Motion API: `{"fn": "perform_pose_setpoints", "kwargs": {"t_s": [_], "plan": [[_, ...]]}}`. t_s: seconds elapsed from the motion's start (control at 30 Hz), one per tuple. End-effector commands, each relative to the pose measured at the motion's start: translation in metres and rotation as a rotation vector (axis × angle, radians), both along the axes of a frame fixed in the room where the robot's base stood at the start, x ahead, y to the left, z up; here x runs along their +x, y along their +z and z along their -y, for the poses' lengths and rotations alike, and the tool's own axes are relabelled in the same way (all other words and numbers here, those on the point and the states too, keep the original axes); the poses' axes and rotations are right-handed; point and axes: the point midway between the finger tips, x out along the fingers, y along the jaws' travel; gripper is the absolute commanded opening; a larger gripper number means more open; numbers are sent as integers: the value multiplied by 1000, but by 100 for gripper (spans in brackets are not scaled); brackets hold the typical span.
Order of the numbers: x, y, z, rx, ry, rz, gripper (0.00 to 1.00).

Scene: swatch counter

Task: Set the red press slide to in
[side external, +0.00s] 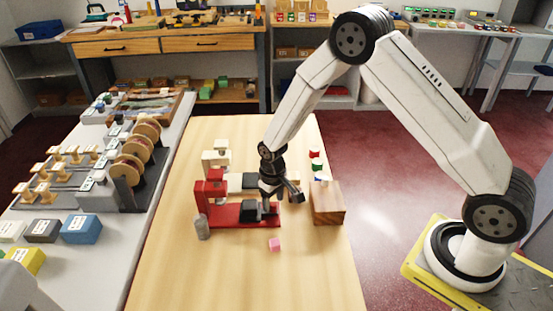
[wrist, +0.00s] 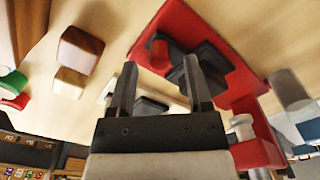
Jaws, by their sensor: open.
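The red press (side external: 228,216) lies on the wooden table, with its red upright (side external: 211,189) at the left end. A dark slide block (side external: 249,212) sits on its base, toward the right end and apart from the upright. In the wrist view the red base (wrist: 178,22) shows at the top, with the dark slide block (wrist: 208,66) on it and a red-tipped piece (wrist: 160,52) beside it. My gripper (side external: 283,196) is just above the base's right end; in the wrist view its open, empty fingers (wrist: 160,68) partly cover the slide area. I cannot tell whether a finger touches the slide.
A pale press (side external: 214,158) stands behind the red one. A grey cylinder (side external: 202,228) and a pink cube (side external: 274,244) are in front. The table's front (side external: 215,285) is clear.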

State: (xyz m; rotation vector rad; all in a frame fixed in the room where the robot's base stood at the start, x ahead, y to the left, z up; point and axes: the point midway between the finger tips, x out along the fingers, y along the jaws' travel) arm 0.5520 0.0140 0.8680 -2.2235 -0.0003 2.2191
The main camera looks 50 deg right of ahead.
Motion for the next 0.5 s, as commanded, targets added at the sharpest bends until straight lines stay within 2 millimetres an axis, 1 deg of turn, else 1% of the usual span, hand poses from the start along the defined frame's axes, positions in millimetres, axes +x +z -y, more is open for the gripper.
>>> {"fn": "perform_pose_setpoints", "kwargs": {"t_s": [0.03,0.2,0.5], "plan": [[0,-4,0,0,0,-1,64],[0,-11,0,0,0,-1,64],[0,-12,0,0,0,0,64]]}}
